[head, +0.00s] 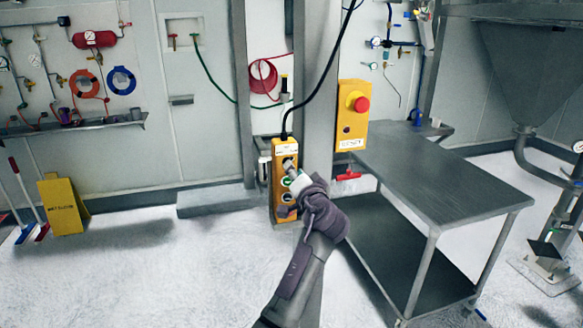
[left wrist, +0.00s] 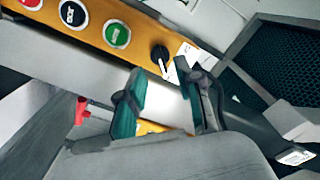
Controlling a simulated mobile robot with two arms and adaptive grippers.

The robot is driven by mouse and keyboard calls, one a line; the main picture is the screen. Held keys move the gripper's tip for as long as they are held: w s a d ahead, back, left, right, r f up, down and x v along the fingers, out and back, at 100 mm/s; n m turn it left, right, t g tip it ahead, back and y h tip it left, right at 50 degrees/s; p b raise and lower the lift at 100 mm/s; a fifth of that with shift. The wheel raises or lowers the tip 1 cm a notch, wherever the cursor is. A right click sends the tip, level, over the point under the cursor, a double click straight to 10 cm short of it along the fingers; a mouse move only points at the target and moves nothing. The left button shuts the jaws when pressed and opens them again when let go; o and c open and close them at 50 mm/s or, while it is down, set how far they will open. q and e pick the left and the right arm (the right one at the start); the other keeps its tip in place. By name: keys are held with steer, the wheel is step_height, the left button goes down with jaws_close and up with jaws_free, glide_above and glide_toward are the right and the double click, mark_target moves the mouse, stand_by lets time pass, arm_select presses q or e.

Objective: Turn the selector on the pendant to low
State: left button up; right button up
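The pendant (head: 283,155) is a tall yellow box hanging from a black cable beside a grey column. In the left wrist view the pendant (left wrist: 135,58) runs slantwise across the top, with red, black and green buttons. The selector (left wrist: 159,54) is a black knob with a white mark, near a white label too small to read. My left gripper (head: 291,177) is in front of the pendant and covers part of its face. In the left wrist view its teal-padded fingers (left wrist: 160,82) are apart with nothing between them, just short of the selector. My right gripper is not in view.
A yellow box with a red emergency button (head: 351,112) is on the column, right of the pendant. A grey steel table (head: 440,185) stands to the right. A yellow floor sign (head: 63,205) stands at the left. The floor between is clear.

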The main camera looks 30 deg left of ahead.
arm_select(q)
steer(key=v, duration=0.8)
steer(key=shift+s+d, duration=0.1)
